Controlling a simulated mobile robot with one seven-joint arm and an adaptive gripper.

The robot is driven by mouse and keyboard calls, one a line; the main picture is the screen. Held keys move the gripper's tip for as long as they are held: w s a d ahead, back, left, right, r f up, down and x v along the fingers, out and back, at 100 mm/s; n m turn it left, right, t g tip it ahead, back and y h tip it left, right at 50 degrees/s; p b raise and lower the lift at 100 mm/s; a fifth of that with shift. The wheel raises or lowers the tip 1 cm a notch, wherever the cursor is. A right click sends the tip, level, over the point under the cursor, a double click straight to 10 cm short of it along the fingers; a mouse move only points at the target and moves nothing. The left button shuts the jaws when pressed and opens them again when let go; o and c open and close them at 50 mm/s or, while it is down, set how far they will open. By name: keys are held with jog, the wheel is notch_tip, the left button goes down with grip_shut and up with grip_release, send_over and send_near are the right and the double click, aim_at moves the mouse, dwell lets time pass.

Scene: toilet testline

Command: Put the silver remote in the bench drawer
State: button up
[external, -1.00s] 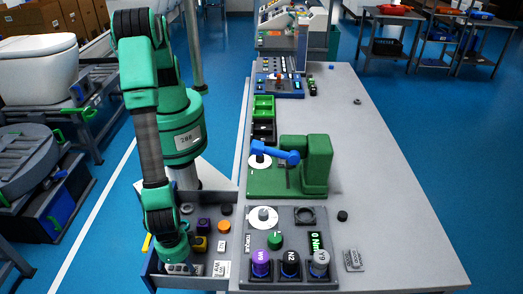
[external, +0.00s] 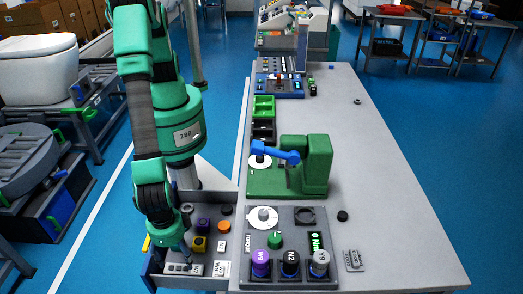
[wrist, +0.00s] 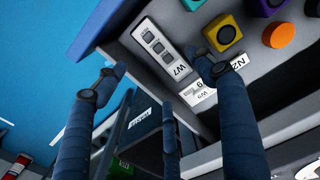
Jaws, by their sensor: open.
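The silver remote (wrist: 157,47), a light grey bar with three dark buttons and a W7 label, lies in the open bench drawer (external: 207,283). It also shows near the drawer's front left in the external view (external: 177,268). My gripper (wrist: 162,80) is open, with its dark blue fingers spread and nothing seen between them. In the external view my gripper (external: 185,256) is low over the drawer, close to the remote. One fingertip overlaps the remote's W7 end in the wrist view; I cannot tell whether they touch.
The drawer also holds a yellow block (external: 200,243), a purple block (external: 203,225), an orange disc (external: 224,226) and white labelled tags (external: 221,268). The torque panel (external: 290,242) stands on the bench beside it. Small grey pieces (external: 354,260) lie farther right. The bench's right side is mostly clear.

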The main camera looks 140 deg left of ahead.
jog(key=shift+r, duration=1.55)
jog(key=s+a+r+m+t, duration=0.1)
jog(key=s+a+r, duration=0.1)
jog(key=a+r, duration=0.7)
jog(key=s+a+r+m+t, duration=0.15)
jog(key=a+r, duration=0.25)
jog(key=r, duration=0.8)
jog(key=s+a+r+m, duration=0.1)
jog(key=s+a+r, duration=0.1)
jog(key=a+r, duration=0.7)
jog(key=s+a+r+m+t, duration=0.1)
jog(key=s+a+r, duration=0.3)
jog(key=s+r, duration=0.2)
jog(key=s+a+r+m+t, duration=0.1)
jog(key=s+a+r+m, duration=0.1)
jog(key=s+a+r, duration=0.4)
jog(key=s+a+r+m, duration=0.1)
jog(key=s+a, duration=0.1)
jog(key=s, duration=0.6)
jog(key=s+a+r+m+t, duration=0.1)
jog(key=s+a+r, duration=0.1)
jog(key=s, duration=0.6)
jog(key=shift+a, duration=0.75)
